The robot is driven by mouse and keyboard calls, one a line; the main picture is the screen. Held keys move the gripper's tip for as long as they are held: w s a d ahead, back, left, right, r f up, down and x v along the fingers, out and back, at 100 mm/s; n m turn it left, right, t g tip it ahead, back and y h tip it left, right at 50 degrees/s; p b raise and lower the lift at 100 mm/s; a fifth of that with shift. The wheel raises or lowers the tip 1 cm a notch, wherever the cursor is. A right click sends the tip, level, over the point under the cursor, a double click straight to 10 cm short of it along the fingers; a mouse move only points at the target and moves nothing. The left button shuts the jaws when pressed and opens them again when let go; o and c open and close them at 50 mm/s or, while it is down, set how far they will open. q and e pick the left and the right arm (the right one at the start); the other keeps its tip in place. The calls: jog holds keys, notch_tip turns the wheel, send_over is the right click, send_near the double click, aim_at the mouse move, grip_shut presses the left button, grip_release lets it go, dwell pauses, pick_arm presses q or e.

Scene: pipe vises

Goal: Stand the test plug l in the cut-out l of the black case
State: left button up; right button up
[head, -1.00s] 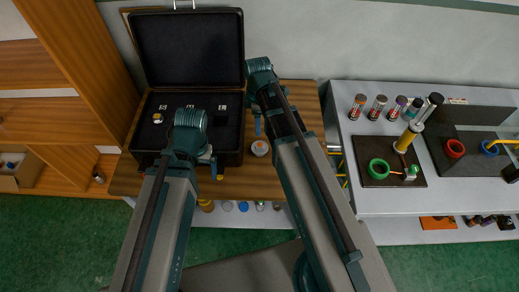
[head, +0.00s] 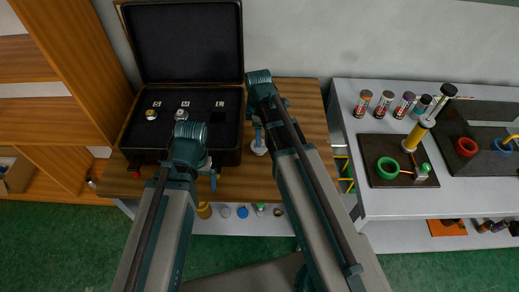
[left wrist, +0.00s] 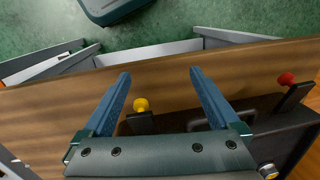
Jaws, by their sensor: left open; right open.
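The black case (head: 225,146) stands open at the back left of the wooden table. Its panel is marked S, M and L. Round metal plugs sit at S (head: 151,114) and M (head: 182,114). The dark cut-out l (head: 220,118) below the L mark looks empty. A pale round piece, probably test plug l (head: 259,150), stands right of the case, partly hidden by my right gripper (head: 259,143), which is open above or around it; I cannot tell which. My left gripper (head: 213,182) is open and empty at the case's front edge; its spread fingers show in the left wrist view (left wrist: 160,74).
The case front has a red knob (left wrist: 286,79) and a yellow knob (left wrist: 140,104). The raised lid (head: 185,42) stands behind the case. A grey bench (head: 350,205) with pipe vises and several small cylinders is on the right. Bare table (head: 300,100) lies right of the case.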

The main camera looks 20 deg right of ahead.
notch_tip(320, 180, down, 4)
jog(key=b, duration=0.3)
jog(key=shift+d, duration=0.15)
jog(key=shift+r, duration=0.1)
grip_shut()
